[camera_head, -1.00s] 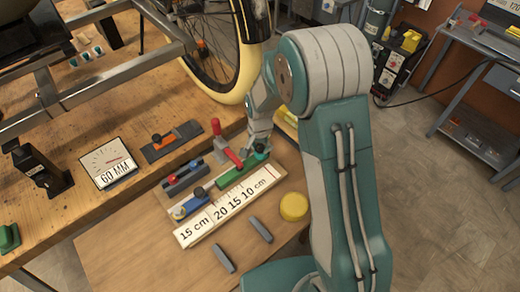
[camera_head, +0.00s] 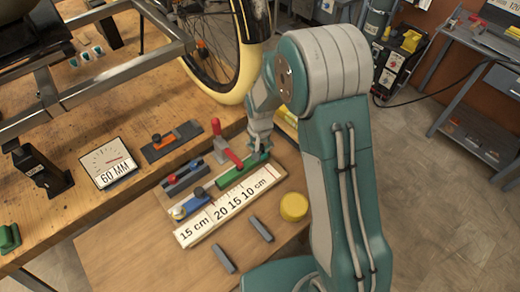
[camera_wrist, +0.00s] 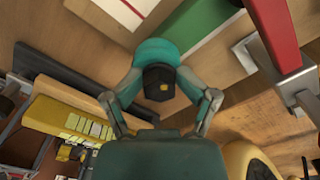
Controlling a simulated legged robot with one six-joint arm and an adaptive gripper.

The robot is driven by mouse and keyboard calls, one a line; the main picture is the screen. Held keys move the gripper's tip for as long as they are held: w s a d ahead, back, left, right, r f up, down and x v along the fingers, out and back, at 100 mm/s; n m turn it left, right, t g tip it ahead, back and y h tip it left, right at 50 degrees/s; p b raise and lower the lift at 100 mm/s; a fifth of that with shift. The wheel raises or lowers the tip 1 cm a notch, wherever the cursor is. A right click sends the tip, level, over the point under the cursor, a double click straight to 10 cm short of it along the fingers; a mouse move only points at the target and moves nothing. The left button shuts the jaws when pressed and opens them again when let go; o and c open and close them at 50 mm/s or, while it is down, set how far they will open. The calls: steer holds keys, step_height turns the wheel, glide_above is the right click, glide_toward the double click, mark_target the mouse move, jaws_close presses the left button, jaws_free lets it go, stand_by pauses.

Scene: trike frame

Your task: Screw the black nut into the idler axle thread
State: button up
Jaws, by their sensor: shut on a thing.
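My gripper (camera_wrist: 160,75) shows in the wrist view with its teal fingers shut on the black nut (camera_wrist: 158,88), a dark piece with a small yellow centre. In the head view my gripper (camera_head: 260,146) is at the far right end of the green block (camera_head: 235,172), and the nut cannot be made out there. The wrist view shows the wooden bench behind the nut. The trike frame (camera_head: 75,95) with its yellow-tyred wheel (camera_head: 240,65) stands at the upper left. I cannot make out the idler axle thread.
A red-handled clamp (camera_head: 226,145) stands close left of my gripper. A white scale board (camera_head: 230,210), a yellow round piece (camera_head: 294,206) and two grey bars (camera_head: 261,229) lie on the near bench. A 60 MM sign (camera_head: 110,165) is on the left bench.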

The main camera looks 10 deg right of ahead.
steer(key=shift+n, duration=0.5)
steer(key=shift+n, duration=0.8)
steer(key=c, duration=0.6)
steer(key=shift+s+f, duration=0.1)
steer(key=shift+s, duration=0.05)
jaws_close()
steer(key=shift+c, duration=0.5)
jaws_free()
steer(key=shift+s+m, duration=0.1)
steer(key=shift+m, duration=0.8)
